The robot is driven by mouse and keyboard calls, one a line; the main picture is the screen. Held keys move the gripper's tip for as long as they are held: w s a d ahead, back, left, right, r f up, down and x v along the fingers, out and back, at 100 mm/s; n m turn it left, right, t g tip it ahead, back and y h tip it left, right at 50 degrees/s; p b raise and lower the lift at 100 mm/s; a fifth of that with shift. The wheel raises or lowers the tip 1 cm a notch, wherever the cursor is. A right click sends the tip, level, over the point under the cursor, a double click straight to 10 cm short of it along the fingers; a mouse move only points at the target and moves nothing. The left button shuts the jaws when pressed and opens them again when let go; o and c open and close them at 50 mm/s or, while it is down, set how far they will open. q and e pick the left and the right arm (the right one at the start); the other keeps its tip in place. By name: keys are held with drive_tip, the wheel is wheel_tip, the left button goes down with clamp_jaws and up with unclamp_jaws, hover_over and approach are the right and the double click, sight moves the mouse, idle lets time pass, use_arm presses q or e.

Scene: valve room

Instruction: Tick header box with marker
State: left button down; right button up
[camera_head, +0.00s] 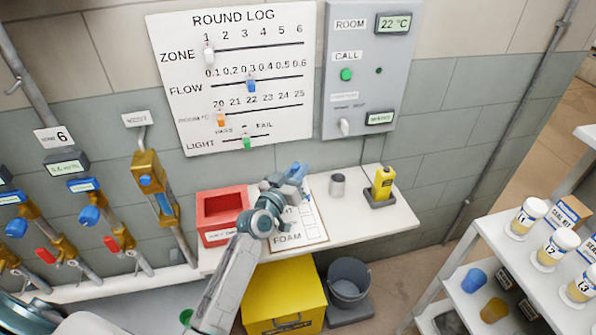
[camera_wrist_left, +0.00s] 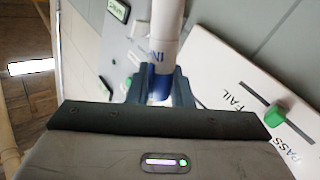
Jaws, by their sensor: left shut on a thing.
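My left gripper (camera_head: 292,180) is over the shelf, above the upper part of a clipboard (camera_head: 312,222). In the left wrist view its fingers (camera_wrist_left: 158,90) are shut on the marker (camera_wrist_left: 168,38), a white tube with a blue part between the fingers. In the head view only a bit of blue shows at the fingertips. The clipboard holds a white sheet with the word FOAM and a few boxes at its right side. My gripper and wrist hide the sheet's upper left part, so the header box cannot be made out. My right gripper is not in view.
A red open box (camera_head: 222,232) stands left of the clipboard. A grey cup (camera_head: 338,184) and a yellow device (camera_head: 382,184) stand to its right on the white shelf (camera_head: 398,213). The ROUND LOG board (camera_head: 232,105) hangs behind. A yellow bin (camera_head: 283,292) stands below.

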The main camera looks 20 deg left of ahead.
use_arm(q)
drive_tip(key=shift+s+d+f+b, duration=0.1)
drive_tip(key=shift+d+f+b, duration=0.1)
drive_tip(key=shift+f+b, duration=0.7)
wheel_tip(320, 180, down, 6)
drive_tip(key=b, duration=0.4)
drive_tip(key=shift+a+r, duration=0.1)
drive_tip(key=shift+r, duration=0.05)
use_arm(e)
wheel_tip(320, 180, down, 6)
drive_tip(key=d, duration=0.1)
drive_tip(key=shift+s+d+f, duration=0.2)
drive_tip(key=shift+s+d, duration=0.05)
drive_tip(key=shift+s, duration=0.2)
use_arm(q)
drive_tip(key=shift+f+b, duration=0.2)
drive_tip(key=shift+b, duration=0.3)
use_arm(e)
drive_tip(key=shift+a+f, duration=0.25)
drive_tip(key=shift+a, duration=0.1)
use_arm(q)
drive_tip(key=shift+f+b, duration=0.45)
drive_tip(key=shift+b, duration=0.05)
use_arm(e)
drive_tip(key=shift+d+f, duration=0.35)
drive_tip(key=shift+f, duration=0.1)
use_arm(q)
drive_tip(key=shift+d, duration=0.2)
